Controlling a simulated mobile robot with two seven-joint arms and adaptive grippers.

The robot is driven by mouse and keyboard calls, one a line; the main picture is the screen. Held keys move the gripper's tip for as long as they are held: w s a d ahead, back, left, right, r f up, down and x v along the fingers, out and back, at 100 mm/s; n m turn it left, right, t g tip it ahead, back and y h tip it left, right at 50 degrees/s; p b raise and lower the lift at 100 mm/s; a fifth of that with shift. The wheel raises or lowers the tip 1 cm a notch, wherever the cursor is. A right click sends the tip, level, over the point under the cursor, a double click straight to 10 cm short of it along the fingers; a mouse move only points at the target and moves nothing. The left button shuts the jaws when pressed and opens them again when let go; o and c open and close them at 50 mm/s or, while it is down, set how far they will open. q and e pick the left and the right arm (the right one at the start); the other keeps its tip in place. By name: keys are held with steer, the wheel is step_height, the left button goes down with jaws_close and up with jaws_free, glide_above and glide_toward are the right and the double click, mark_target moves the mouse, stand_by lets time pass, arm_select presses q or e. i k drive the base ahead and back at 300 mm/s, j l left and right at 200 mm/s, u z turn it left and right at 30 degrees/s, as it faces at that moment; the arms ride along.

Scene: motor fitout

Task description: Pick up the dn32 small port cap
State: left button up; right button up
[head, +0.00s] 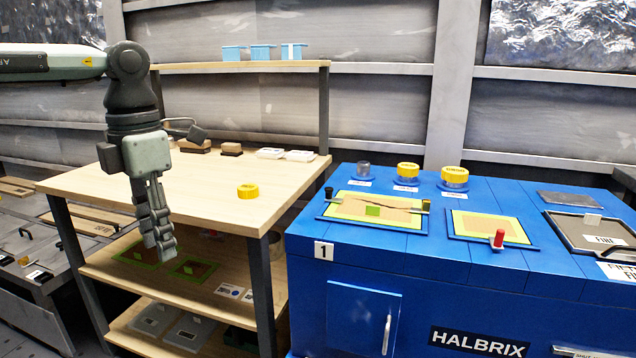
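A round yellow cap (248,191) lies alone on the wooden workbench top, near its right front part. My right gripper is not in view.
The wooden bench (100,187) has lower shelves with trays and an upper shelf with light blue containers (262,52). The blue cabinet (380,255) stands at right, with yellow-bordered panels, a red knob (499,238) and an uncapped jar (363,171). Bench space around the lone cap is clear.

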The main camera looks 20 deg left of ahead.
mark_target(245, 191)
steer(key=i+j+z, duration=0.35)
steer(key=j, duration=0.25)
steer(key=i+j+z, duration=0.2)
steer(key=j, duration=0.2)
steer(key=i+j, duration=0.25)
steer(key=j, duration=0.2)
